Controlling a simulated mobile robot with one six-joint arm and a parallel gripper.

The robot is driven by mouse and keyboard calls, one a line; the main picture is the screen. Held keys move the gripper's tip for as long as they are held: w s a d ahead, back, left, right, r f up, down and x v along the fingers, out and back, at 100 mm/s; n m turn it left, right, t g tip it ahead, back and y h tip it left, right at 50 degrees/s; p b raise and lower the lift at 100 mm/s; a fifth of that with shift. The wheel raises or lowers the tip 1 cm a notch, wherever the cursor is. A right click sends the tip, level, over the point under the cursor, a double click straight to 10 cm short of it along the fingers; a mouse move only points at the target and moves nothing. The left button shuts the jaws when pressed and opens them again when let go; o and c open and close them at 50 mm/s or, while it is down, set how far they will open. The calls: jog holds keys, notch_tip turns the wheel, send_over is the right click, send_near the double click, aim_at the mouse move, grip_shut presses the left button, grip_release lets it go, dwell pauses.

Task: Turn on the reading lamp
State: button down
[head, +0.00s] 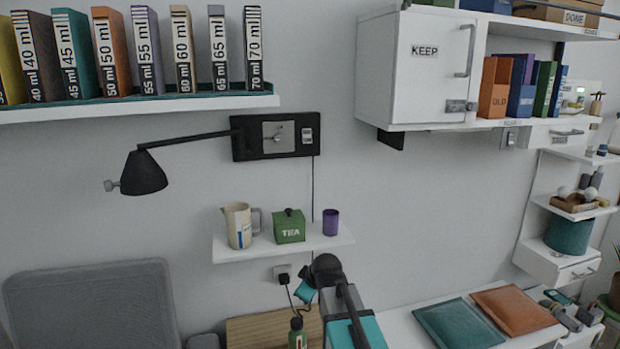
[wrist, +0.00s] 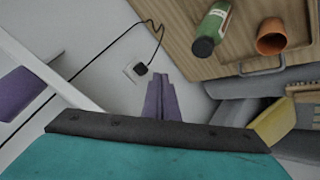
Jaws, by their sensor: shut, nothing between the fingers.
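The reading lamp (head: 143,174) is mounted on the wall, with a black shade on a black swing arm that reaches left from a black wall plate (head: 240,150). The plate carries a grey square with a small knob or lever (head: 278,134) and a light switch-like piece (head: 307,136) on its right. No glow shows at the shade. A cord runs down from the plate to a black plug in a wall socket (head: 283,278), also seen in the wrist view (wrist: 140,70). My gripper (wrist: 161,82) is shut and empty, below the small shelf; its fingertips are unclear in the head view.
A small shelf (head: 335,240) below the lamp holds a pitcher (head: 238,226), a green TEA box (head: 289,228) and a purple cup (head: 330,222). A wooden tray (wrist: 180,35) holds a green bottle (wrist: 211,32) and an orange cup (wrist: 271,37). A book shelf (head: 140,105) hangs above the lamp.

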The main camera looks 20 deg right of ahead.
jog(key=w+d+r+n+t, duration=0.2)
jog(key=r+n+t, duration=0.1)
jog(key=r, duration=1.1)
jog(key=w+d+r+n+t, duration=0.1)
jog(key=d+r+n+t, duration=0.1)
jog(key=r, duration=1.2)
jog(key=w+d+r+n+t, duration=0.2)
jog(key=d+r+n+t, duration=0.1)
jog(key=r, duration=1.2)
jog(key=shift+w+n+t+h+p, duration=0.3)
jog(key=shift+n+h, duration=0.1)
jog(key=shift+n, duration=0.1)
jog(key=p, duration=0.5)
send_near(307, 141)
jog(key=w, duration=0.4)
jog(key=shift+w+f, duration=0.1)
jog(key=shift+f, duration=0.05)
jog(key=shift+w+f, duration=0.2)
jog(key=shift+w, duration=0.8)
